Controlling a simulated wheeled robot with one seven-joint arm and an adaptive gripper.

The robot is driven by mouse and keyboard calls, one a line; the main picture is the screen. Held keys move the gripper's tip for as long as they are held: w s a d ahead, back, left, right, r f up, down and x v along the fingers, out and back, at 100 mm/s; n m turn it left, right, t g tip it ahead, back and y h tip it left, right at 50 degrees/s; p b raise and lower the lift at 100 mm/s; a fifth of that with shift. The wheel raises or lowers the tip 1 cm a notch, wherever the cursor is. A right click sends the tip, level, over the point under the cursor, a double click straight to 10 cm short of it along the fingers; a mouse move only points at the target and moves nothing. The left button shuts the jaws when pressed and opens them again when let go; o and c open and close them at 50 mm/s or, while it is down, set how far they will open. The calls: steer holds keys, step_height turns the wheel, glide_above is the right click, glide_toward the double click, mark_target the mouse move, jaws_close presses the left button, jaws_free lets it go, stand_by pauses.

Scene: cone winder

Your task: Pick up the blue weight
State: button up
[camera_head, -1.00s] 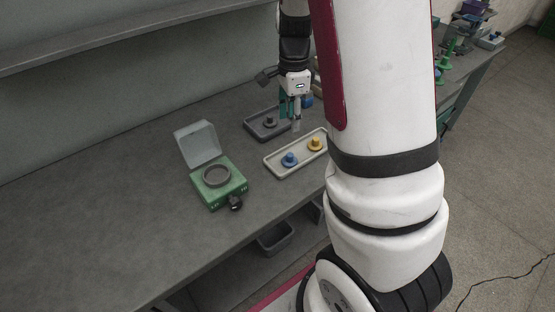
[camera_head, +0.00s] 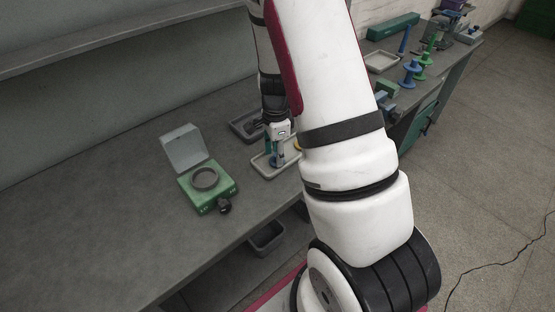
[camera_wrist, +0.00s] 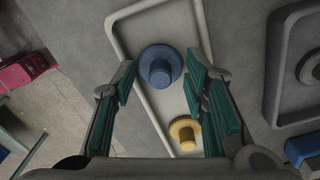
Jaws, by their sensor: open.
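The blue weight (camera_wrist: 160,68) is a round disc with a knob. It stands in a pale tray (camera_wrist: 128,42) in the wrist view. My gripper (camera_wrist: 165,85) is open, with its teal-padded fingers to either side of the weight in that view; I cannot tell its height above it. A yellow weight (camera_wrist: 185,133) sits in the same tray, close to the right finger. In the head view my gripper (camera_head: 275,155) is over the pale tray (camera_head: 262,170), and it largely hides the blue weight.
A dark grey tray (camera_wrist: 277,70) with a grey weight (camera_wrist: 312,68) lies beside the pale tray. A green box (camera_head: 209,188) with an open lid and ring stands to the left on the bench. Green and blue spools (camera_head: 411,72) stand at the far right.

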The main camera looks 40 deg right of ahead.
steer(key=shift+f, duration=0.1)
jaws_close()
stand_by(0.3)
